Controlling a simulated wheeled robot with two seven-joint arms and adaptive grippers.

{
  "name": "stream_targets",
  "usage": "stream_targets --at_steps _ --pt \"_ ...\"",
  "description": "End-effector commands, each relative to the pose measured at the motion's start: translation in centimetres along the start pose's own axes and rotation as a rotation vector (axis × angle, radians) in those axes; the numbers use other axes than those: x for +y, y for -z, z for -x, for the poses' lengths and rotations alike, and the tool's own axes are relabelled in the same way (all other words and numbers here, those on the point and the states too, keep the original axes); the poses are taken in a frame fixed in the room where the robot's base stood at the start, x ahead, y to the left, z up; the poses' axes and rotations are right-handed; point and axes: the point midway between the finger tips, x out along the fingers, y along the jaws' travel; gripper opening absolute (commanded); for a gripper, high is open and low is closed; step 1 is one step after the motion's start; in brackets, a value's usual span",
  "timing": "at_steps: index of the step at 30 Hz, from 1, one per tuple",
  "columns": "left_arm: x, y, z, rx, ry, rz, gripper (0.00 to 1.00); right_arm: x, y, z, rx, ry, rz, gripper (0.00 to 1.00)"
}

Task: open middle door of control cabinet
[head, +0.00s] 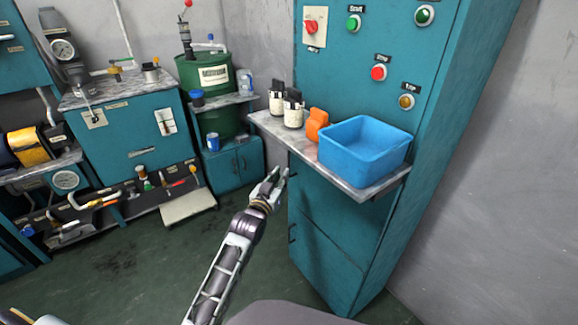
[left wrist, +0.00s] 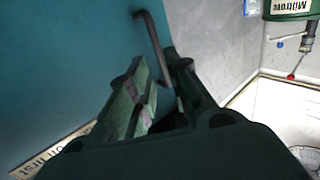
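The teal control cabinet (head: 440,130) stands at the right in the head view. Its middle door (head: 335,205) lies below the shelf and looks shut. My left gripper (head: 277,176) is at the left edge of that door, fingers pointing up. In the left wrist view a dark bent bar handle (left wrist: 152,45) stands out from a teal panel. Its lower end reaches between the two fingers of my left gripper (left wrist: 165,95), which are apart. I cannot tell whether they touch the handle. My right gripper is not in view.
A grey shelf (head: 268,124) juts out above the door, bearing a blue bin (head: 365,150), an orange object (head: 316,124) and two white bottles (head: 293,110). The floor (head: 140,260) left of the cabinet is clear.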

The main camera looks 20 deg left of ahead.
Motion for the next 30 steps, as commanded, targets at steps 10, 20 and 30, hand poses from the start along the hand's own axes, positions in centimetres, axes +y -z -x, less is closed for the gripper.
stream_targets --at_steps 10,20,30 --pt "0.0 0.0 -2.7 0.001 0.0 0.0 0.19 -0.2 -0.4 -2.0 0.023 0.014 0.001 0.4" --pt "0.0 -0.1 -5.2 0.0 0.0 0.0 0.19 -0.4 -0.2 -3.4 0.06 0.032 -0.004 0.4" --pt "0.0 -0.1 -7.6 -0.001 0.0 0.0 0.19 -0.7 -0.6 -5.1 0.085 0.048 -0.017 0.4"
